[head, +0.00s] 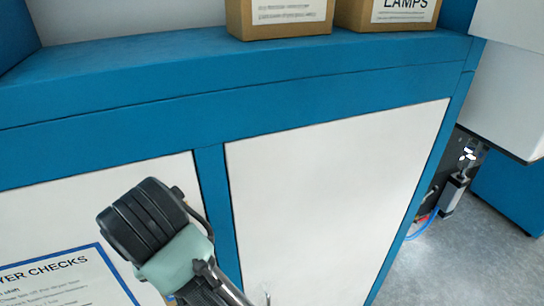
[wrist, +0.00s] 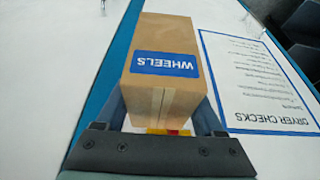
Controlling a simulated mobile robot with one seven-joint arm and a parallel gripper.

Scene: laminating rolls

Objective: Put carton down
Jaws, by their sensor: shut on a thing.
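A brown carton (wrist: 165,37) with a blue label reading "WHEELS" fills the middle of the wrist view; the label appears upside down there. My gripper (wrist: 158,112) is shut on this carton, with one finger on each side of it. A bit of red and yellow shows at the carton's near end by the gripper. I cannot tell whether the carton touches anything other than my fingers. The held carton is not visible in the head view, where only my arm shows at the lower left.
Two other cartons, the left one (head: 278,14) and one marked "LAMPS" (head: 388,12), stand on a blue ledge (head: 130,78). The ledge is bare to their left. White panels (head: 335,190) lie below it, with a "DRYER CHECKS" sheet (head: 65,280). Hardware (head: 455,190) stands at right.

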